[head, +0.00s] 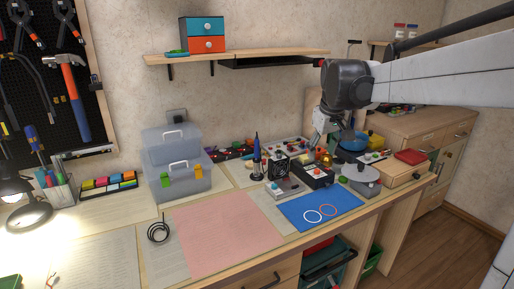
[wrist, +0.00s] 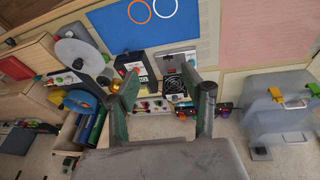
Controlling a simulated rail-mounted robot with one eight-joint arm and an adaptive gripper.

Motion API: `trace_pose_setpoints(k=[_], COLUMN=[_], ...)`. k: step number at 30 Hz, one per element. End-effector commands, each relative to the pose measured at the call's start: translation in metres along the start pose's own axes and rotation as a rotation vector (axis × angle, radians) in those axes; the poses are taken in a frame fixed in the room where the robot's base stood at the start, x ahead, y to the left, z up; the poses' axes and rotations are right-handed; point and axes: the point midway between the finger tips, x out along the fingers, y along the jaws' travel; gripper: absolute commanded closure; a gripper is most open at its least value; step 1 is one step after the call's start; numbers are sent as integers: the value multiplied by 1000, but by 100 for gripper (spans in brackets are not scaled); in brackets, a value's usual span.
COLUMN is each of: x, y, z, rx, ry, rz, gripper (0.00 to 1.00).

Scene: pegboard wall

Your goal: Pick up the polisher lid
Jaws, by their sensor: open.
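No part is clearly marked as the polisher lid. A pale grey round disc (head: 362,173) sits on a small machine at the right of the bench. It also shows at the left in the wrist view (wrist: 76,54). A blue round bowl-like thing (head: 351,141) is behind it, and it shows below the disc in the wrist view (wrist: 80,101). My gripper (head: 318,141) hangs above the back of the bench, left of the blue bowl. In the wrist view my gripper (wrist: 168,88) has its fingers wide apart with nothing between them.
A black box with a red button (head: 314,174) and a small fan unit (head: 279,166) stand near my gripper. A blue mat (head: 318,210) with two rings and a pink mat (head: 228,232) lie in front. A grey toolbox (head: 177,165) stands left. A shelf (head: 236,59) is above.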

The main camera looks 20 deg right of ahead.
Motion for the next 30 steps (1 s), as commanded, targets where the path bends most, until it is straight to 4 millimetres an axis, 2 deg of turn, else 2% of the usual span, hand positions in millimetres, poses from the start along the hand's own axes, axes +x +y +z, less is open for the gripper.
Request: trace_pose_setpoints(k=[1, 6, 13, 21, 25, 30], x=[-5, 1, 20, 52, 66, 78], y=[18, 70, 142, 224, 252, 271], z=[-14, -44, -72, -82, -79, -75], rx=[-2, -22, -47, -73, -84, -93], ry=[-15, -72, -144, -219, -244, -262], rz=[-1, -15, -43, -88, -108, -125], gripper=[56, 56, 56, 56, 56, 56])
